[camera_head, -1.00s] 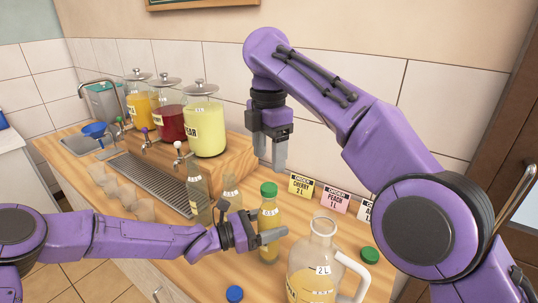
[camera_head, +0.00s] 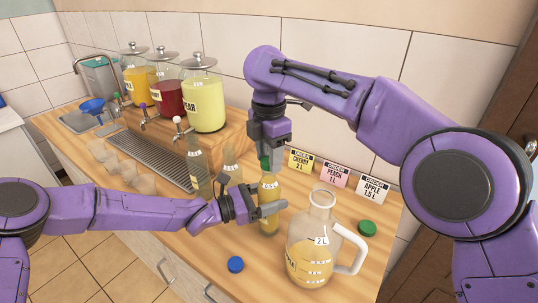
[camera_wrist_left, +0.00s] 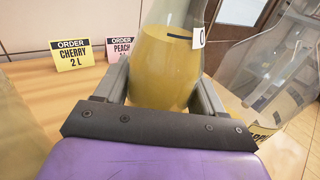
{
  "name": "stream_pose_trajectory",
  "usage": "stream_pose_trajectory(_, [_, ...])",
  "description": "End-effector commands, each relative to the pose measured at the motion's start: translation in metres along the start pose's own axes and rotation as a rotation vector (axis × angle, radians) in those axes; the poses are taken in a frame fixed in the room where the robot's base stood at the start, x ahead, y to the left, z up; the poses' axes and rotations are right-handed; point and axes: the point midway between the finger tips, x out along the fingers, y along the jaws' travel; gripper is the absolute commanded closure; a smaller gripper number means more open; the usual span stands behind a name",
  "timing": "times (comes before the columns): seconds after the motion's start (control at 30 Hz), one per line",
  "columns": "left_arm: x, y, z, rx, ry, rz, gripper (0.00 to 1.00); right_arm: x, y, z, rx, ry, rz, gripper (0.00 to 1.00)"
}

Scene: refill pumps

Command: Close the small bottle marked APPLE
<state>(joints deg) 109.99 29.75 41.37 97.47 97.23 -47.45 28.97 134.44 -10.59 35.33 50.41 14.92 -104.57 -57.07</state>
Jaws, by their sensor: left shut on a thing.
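The small bottle (camera_head: 269,188) of yellow juice stands upright on the counter, marked 0.5 L. I cannot read a name on it. My left gripper (camera_head: 262,212) is shut around its body. In the left wrist view the bottle (camera_wrist_left: 168,62) sits between both fingers, and its top is out of frame. A green cap (camera_head: 265,163) is at the bottle's mouth. My right gripper (camera_head: 270,158) points down from above with its fingers at the cap, partly hiding it. Whether its fingers are shut on the cap is unclear.
A 2 L jug (camera_head: 313,245) stands close right of the bottle. Two more small bottles (camera_head: 199,172) stand left. Loose caps, one green (camera_head: 367,228) and one blue (camera_head: 235,264), lie on the counter. Order cards (camera_head: 334,175) and juice dispensers (camera_head: 205,100) stand behind.

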Motion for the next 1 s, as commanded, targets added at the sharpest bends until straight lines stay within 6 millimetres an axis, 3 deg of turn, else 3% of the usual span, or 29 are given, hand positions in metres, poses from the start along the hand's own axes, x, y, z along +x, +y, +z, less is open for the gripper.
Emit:
stream_pose_trajectory(0.03, [0.0006, -0.0001, 0.0025, 0.005, -0.004, -0.002, 1.00, -0.0003, 0.0002, -0.0002, 0.001, 0.001, 0.001, 0.74])
stream_pose_trajectory(0.1, [0.0006, -0.0003, 0.0025, 0.006, -0.005, -0.002, 1.00, -0.0004, 0.0003, -0.0002, 0.001, 0.001, 0.001, 0.93])
stream_pose_trajectory(0.43, [0.0008, -0.0009, 0.0025, 0.007, -0.005, -0.004, 1.00, -0.0005, 0.0004, -0.0003, 0.052, 0.000, 0.002, 0.95])
stream_pose_trajectory(0.57, [0.0010, -0.0012, 0.0025, 0.007, -0.005, -0.005, 1.00, -0.0007, 0.0006, -0.0009, 0.340, -0.003, 0.003, 0.95])
stream_pose_trajectory(0.8, [0.0012, -0.0018, 0.0025, 0.008, -0.005, -0.006, 1.00, -0.0002, 0.0011, -0.0017, 1.069, 0.000, 0.003, 0.95])
stream_pose_trajectory(0.9, [0.0014, -0.0022, 0.0025, 0.009, -0.005, -0.007, 1.00, 0.0001, 0.0013, -0.0019, 1.239, 0.003, 0.002, 0.95])
stream_pose_trajectory(1.0, [0.0015, -0.0025, 0.0026, 0.009, -0.005, -0.008, 1.00, 0.0000, 0.0014, -0.0021, 1.229, 0.005, 0.001, 0.95])
